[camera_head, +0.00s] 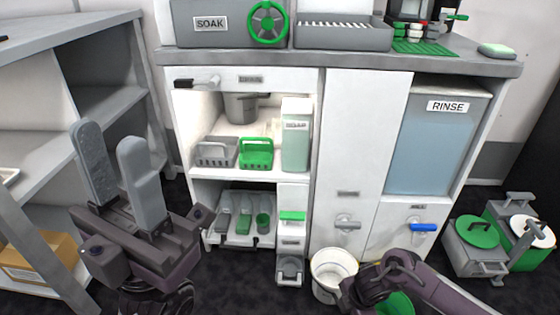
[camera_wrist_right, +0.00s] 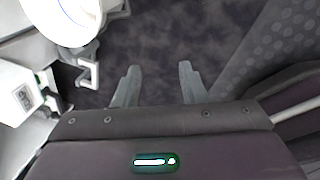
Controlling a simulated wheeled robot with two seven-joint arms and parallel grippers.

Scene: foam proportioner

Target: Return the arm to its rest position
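My left gripper (camera_head: 110,143) stands at the lower left of the head view, fingers pointing up with a gap between them. It is open and empty, in front of the grey shelf and left of the cabinet. My right arm (camera_head: 400,275) shows at the bottom right of the head view, in front of the cabinet's foot. Its fingers cannot be made out there. In the right wrist view my right gripper (camera_wrist_right: 157,75) is open, with only dark floor between its fingers.
A grey shelf (camera_head: 35,165) is at left. Canisters with green and white lids (camera_head: 478,236) stand at right.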

